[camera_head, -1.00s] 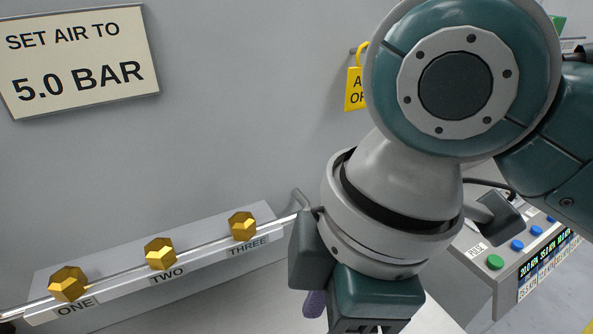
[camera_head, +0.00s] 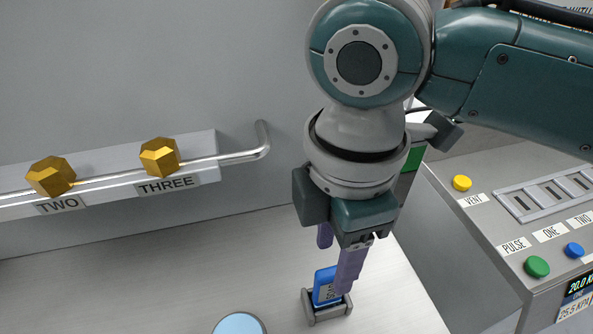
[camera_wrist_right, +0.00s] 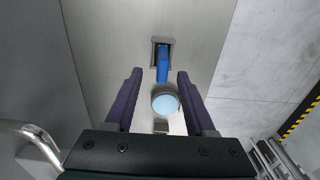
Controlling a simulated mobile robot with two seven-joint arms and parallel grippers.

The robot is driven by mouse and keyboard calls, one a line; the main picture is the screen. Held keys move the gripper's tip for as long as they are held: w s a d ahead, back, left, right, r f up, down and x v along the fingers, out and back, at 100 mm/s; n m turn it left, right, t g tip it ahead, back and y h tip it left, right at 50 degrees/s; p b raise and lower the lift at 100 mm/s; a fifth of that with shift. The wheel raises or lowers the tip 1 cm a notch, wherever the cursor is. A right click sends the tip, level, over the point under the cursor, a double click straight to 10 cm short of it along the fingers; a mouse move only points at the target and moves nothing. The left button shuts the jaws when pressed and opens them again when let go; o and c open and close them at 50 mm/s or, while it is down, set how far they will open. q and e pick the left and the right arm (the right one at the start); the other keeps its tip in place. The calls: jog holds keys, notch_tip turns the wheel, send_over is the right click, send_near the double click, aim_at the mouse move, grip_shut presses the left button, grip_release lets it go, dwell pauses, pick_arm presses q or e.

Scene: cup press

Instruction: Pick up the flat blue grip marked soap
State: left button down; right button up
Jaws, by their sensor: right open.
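A flat blue grip (camera_head: 323,287) stands in a small grey holder (camera_head: 327,313) on the pale bench. It bears a dark mark that I cannot read, and a finger hides part of it. In the right wrist view the blue grip (camera_wrist_right: 163,68) shows ahead, between the fingertips' lines, with its holder (camera_wrist_right: 153,42) behind. My right gripper (camera_head: 335,267) points down, its two purple fingers apart. In the head view the near finger overlaps the grip; I cannot tell whether they touch. Nothing is held between the fingers (camera_wrist_right: 159,74). My left gripper is out of view.
A round light-blue disc (camera_head: 239,325) lies on the bench near the grip. At the right is a grey control box (camera_head: 480,235) with coloured buttons. At the back left is a rail with brass knobs (camera_head: 160,157) labelled TWO and THREE.

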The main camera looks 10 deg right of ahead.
aim_at(332, 271)
jog(key=f, duration=0.3)
jog(key=shift+s+f, duration=0.25)
jog(key=shift+f, duration=0.1)
grip_shut()
